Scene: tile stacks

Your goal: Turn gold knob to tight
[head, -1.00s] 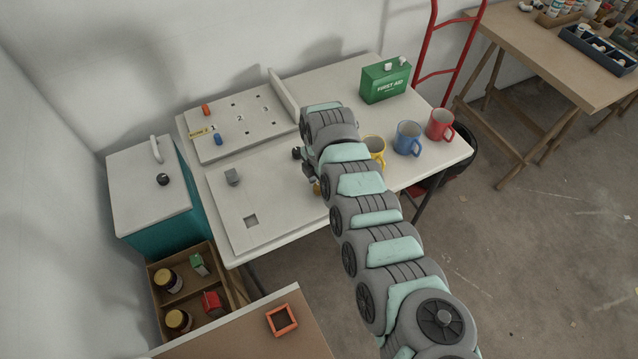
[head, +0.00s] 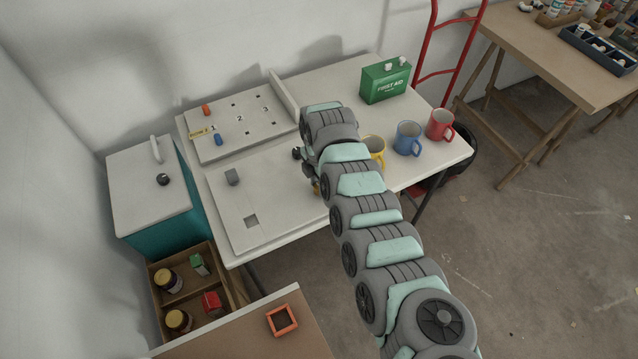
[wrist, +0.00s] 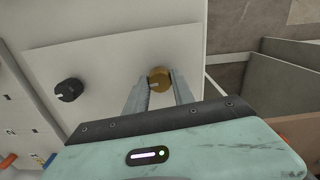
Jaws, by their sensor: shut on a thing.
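The gold knob (wrist: 159,78) is round and sits on a pale panel (wrist: 105,62) in the wrist view. My gripper (wrist: 159,88) is shut on it, with one finger on each side. In the head view only a small bit of the gold knob (head: 316,187) shows beside my arm, at the panel's right end. My arm hides the gripper's fingers there. I cannot read the knob's marking or setting.
A black knob (wrist: 69,89) with a light mark is left of the gold one. Yellow (head: 375,146), blue (head: 408,138) and red (head: 440,124) mugs stand right of my arm.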

